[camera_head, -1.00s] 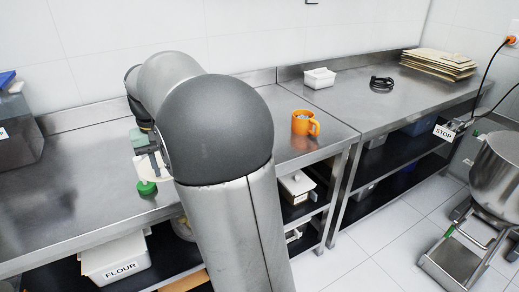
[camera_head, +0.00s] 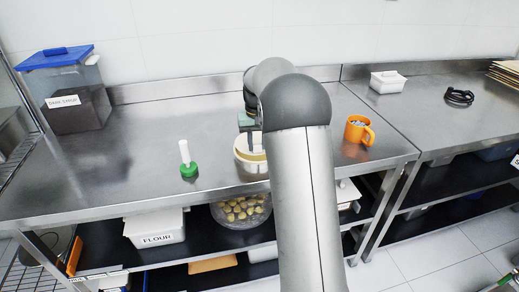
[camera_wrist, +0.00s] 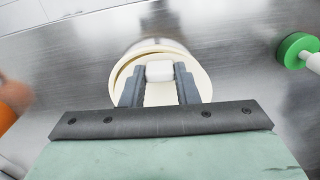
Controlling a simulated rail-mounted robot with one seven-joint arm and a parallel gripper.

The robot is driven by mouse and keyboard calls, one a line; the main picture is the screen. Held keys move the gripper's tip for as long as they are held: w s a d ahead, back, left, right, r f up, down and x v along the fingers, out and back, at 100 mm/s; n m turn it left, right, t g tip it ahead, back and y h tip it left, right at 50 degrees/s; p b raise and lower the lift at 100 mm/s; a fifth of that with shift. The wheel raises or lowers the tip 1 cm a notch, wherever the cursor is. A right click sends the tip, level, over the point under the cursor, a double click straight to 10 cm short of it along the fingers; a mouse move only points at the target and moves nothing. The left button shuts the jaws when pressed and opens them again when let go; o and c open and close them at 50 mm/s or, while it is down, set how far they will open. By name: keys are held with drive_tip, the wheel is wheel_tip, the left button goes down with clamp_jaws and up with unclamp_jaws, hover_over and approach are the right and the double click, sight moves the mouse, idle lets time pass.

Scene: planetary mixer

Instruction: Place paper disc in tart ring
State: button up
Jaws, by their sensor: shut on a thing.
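My gripper (camera_head: 254,146) is shut on a small white block (camera_wrist: 159,71), which sits between the fingertips in the wrist view. The block appears to be the grip of the cream paper disc (camera_wrist: 190,62), which spreads out beneath the fingers. A round, metal-sided tart ring (camera_wrist: 150,44) shows just behind and under the disc. In the head view, the disc (camera_head: 243,154) is at or just above the ring's top on the steel counter. A darker curved line shows between two cream edges at the left. I cannot tell whether the disc is inside the ring; the fingers hide part of it.
A green-based white-handled tool (camera_head: 188,168) stands left of my gripper. An orange mug (camera_head: 358,131) stands to the right. A blue-lidded bin (camera_head: 66,88) is at the back left. The counter (camera_head: 140,145) is clear between bin and tool.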

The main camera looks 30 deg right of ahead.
sight(259, 152)
drive_tip(key=f, duration=0.1)
drive_tip(key=w+d, duration=0.1)
drive_tip(key=f, duration=0.1)
drive_tip(key=shift+w+d+f, duration=0.25)
drive_tip(key=shift+w+f, duration=0.05)
drive_tip(key=shift+f+p, duration=0.3)
drive_tip(key=shift+f, duration=1.2)
drive_tip(key=shift+f, duration=0.2)
drive_tip(key=o, duration=0.7)
drive_tip(key=shift+c, duration=0.2)
drive_tip(key=shift+r, duration=0.1)
